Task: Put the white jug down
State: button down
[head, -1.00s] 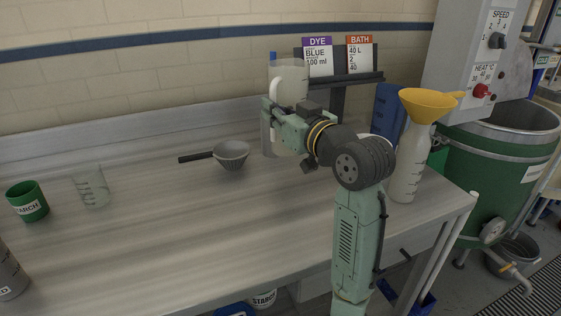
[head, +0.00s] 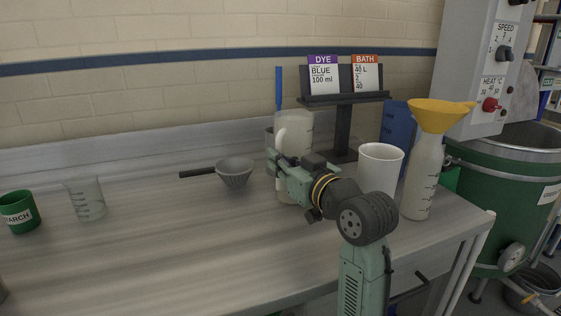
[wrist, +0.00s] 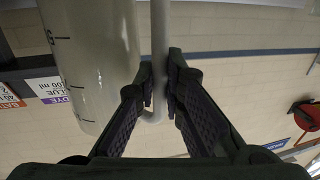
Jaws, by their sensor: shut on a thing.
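The white jug (head: 295,130) is translucent, with a handle and, in the wrist view (wrist: 95,60), measuring marks. It looks upright over the right half of the bench. My gripper (head: 279,160) is shut on its handle, which runs between the two fingers in the wrist view (wrist: 160,85). The jug's lower part is partly hidden by the gripper, and its base is low, near the bench top (head: 180,245). I cannot tell whether it touches.
A white cup (head: 380,168) and a bottle with a yellow funnel (head: 440,115) stand to the right. A grey sieve (head: 235,173) lies left of the jug. A card stand (head: 345,125) and a blue stick (head: 279,88) are behind. The front left of the bench is clear.

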jog(key=c, duration=1.7)
grip_release()
jog(key=shift+f, duration=0.1)
jog(key=v, duration=0.4)
jog(key=b+v, duration=0.1)
jog(key=v, duration=0.3)
jog(key=b+v, duration=0.1)
jog(key=v, duration=0.3)
jog(key=shift+r, duration=0.25)
